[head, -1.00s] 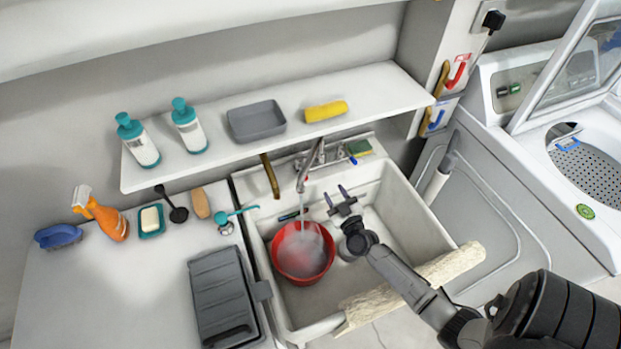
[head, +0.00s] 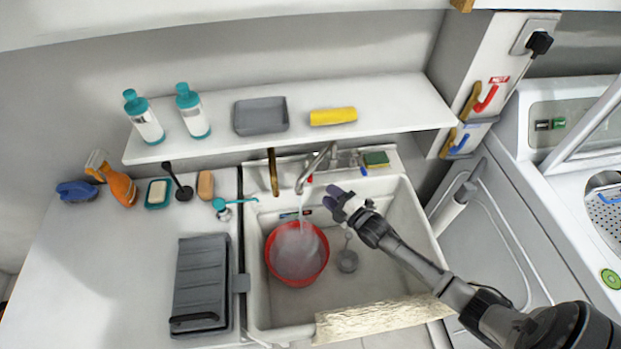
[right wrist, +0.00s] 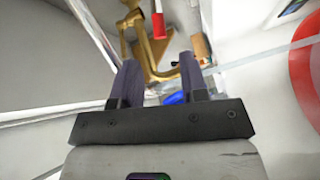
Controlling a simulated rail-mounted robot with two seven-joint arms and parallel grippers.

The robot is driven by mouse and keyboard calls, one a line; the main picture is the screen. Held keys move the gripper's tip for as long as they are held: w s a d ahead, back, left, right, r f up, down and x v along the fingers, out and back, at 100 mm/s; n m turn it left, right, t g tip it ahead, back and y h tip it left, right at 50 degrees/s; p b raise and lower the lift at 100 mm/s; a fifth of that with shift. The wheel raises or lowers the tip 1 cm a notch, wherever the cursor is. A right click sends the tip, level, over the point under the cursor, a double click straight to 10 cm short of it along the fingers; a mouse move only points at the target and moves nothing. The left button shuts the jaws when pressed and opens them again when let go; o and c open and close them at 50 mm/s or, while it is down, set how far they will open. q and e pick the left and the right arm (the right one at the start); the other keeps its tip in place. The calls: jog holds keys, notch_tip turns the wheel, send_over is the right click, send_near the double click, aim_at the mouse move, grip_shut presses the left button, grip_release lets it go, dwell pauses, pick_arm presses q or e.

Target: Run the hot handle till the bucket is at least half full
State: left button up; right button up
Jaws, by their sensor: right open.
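The red bucket (head: 270,262) stands in the sink under the tap (head: 318,168). A thin stream runs from the spout into it, and cloudy water covers its bottom; the exact level is hard to read. A small red handle (head: 309,180) shows beside the tap and a blue one (head: 362,169) to its right. In the right wrist view, a red handle (right wrist: 158,24) is beyond the fingertips, with brass fittings and a blue part (right wrist: 175,98) near the fingers. My right gripper (head: 337,199) is open and empty, right of the spout. My left gripper is out of view.
A red lever (head: 486,98) under a HOT label and a blue lever (head: 459,146) are on the wall panel at right. A shelf (head: 390,110) overhangs the tap. A round grey drain part (head: 347,261) lies right of the bucket.

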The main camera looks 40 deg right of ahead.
aim_at(311, 177)
jog(key=w, duration=0.9)
jog(key=shift+w+a, duration=0.1)
jog(key=shift+a, duration=0.2)
jog(key=shift+c, duration=0.3)
grip_shut()
